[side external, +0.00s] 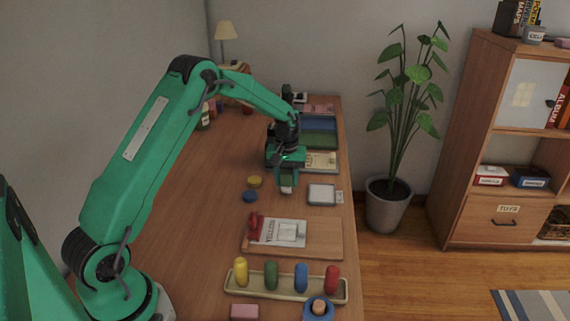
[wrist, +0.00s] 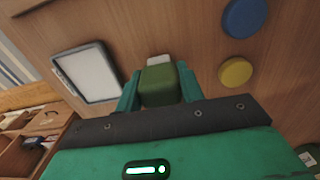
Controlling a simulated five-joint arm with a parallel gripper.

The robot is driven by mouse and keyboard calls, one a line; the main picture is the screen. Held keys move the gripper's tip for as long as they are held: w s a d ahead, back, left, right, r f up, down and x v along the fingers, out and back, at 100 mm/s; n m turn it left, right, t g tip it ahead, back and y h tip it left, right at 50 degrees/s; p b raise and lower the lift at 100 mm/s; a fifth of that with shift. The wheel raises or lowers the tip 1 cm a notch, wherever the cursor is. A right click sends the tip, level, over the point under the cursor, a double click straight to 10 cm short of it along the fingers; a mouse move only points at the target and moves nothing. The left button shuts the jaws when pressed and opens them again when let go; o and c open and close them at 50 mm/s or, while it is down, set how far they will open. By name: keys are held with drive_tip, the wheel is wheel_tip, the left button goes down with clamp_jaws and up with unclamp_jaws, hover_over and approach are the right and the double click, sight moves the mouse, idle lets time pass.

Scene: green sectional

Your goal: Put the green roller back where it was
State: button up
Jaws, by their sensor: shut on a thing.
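My gripper (wrist: 158,88) is shut on a dark green block-like thing, seemingly the green roller (wrist: 158,86), with a finger on each side of it. A pale piece (wrist: 160,62) shows just past its far end in the wrist view. In the side view my gripper (side external: 287,178) points down over the table, and a pale end (side external: 287,189) shows below the fingers. I cannot tell whether it touches the table. Much of the held thing is hidden by the fingers. A green peg (side external: 271,275) stands in a long tray (side external: 240,290) at the front.
A white square pad (side external: 321,194) lies right of my gripper; yellow (side external: 255,181) and blue (side external: 250,196) discs lie left. A board (side external: 330,240) with a card and a red thing (side external: 254,226) is in front. Green (side external: 322,141) and blue (side external: 320,123) trays are behind. The left table is mostly clear.

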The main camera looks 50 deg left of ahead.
drive_tip(key=shift+f, duration=0.1)
drive_tip(key=o, duration=1)
wheel_tip(320, 180, up, 11)
drive_tip(key=shift+r, duration=0.65)
